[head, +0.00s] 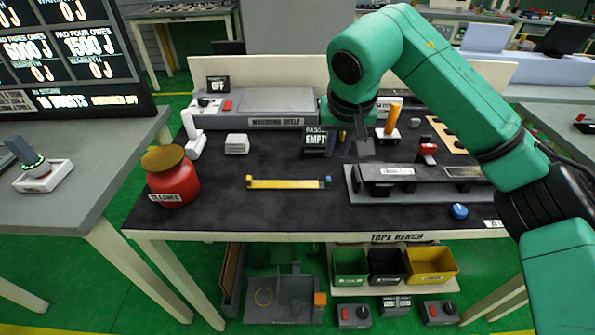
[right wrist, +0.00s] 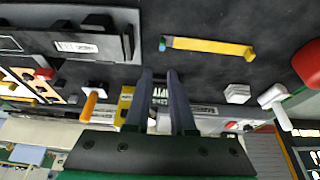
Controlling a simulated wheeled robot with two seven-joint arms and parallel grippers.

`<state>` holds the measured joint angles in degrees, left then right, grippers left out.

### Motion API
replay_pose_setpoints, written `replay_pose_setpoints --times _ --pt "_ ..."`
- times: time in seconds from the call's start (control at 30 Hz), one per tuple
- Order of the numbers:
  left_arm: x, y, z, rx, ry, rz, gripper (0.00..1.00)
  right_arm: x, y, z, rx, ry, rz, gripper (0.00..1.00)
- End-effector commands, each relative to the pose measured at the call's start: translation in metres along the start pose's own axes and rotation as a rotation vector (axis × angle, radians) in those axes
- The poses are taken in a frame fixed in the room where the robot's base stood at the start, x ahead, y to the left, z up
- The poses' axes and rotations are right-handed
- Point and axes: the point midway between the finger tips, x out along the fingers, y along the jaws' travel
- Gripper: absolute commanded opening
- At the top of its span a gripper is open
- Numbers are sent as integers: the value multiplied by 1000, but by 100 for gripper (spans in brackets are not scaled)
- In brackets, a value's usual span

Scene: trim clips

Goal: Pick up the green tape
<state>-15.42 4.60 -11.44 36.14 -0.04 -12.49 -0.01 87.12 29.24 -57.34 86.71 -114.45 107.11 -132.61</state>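I cannot make out a separate green tape for sure. My right gripper (head: 365,148) is above the back of the bench, right of and behind the strip. In the right wrist view its two fingers (right wrist: 159,74) stand apart with nothing between them. My left gripper is not in view.
A red jar (head: 172,182) stands at the bench's left. A black "EMPTY" sign (head: 316,139) is beside my right gripper. A grey fixture (head: 420,182) and a blue knob (head: 459,211) are at right. Green, black and yellow bins (head: 432,266) sit below. The front middle is clear.

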Motion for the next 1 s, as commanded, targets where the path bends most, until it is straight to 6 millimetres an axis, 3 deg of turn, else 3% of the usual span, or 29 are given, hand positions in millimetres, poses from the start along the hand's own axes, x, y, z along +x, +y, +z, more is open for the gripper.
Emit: replay_pose_setpoints --times 0.2,0.3,0.6,0.87,0.93,1.0 --pt "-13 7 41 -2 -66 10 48 56 -1 1 0 -6 -4 22" --pt "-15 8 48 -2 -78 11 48 72 -2 1 0 -3 -5 22" --pt "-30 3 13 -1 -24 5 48 121 -4 3 1 -5 -7 22" --pt "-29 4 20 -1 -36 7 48 131 -4 2 -1 0 -7 22" --pt "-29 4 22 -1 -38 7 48 131 -4 2 0 0 -7 0" --pt "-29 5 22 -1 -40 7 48 131 -4 2 0 0 -7 0"
